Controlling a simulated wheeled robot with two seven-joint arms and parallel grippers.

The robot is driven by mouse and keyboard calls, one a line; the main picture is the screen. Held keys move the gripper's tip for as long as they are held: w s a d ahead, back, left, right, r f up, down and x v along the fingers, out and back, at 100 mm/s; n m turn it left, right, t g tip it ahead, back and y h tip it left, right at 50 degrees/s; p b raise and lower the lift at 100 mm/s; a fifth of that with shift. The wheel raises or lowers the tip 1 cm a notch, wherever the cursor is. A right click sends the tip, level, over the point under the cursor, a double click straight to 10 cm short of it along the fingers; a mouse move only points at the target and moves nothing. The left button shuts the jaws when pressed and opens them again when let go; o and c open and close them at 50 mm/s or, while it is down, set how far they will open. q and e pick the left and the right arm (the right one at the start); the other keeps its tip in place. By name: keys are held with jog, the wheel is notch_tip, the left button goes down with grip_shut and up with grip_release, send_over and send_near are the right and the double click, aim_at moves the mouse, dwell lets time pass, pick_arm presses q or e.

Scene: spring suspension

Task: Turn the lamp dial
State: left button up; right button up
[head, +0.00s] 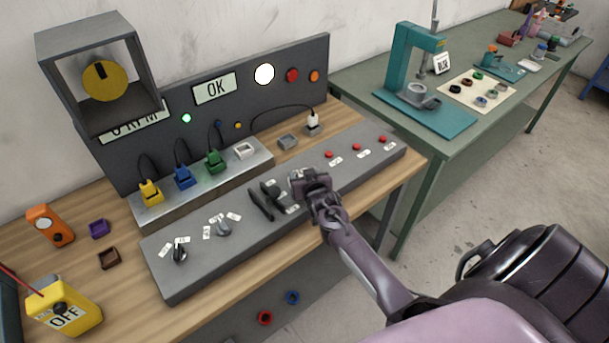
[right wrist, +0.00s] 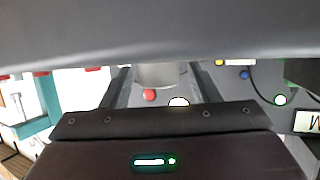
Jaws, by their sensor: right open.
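A light grey round knob (right wrist: 160,75), seemingly the lamp dial, stands on the sloping grey control panel (head: 185,280). In the right wrist view it is between the two dark fingers of my right gripper (right wrist: 160,92), which are spread with a gap on each side of it. In the head view my right gripper (head: 275,197) is low over the middle of the panel and hides most of this dial; small number labels show beside it. The round lamp (head: 264,74) on the back board glows white. My left gripper is not in view.
Two other dials, a dark one (head: 180,254) and a grey one (head: 223,229), stand left on the panel. Red buttons (head: 329,154) are at its right. Yellow, blue and green plugs (head: 213,162) stand behind. A yellow meter (head: 63,307) lies front left.

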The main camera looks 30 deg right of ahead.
jog(key=shift+b+v, duration=0.65)
jog(key=shift+v, duration=3.25)
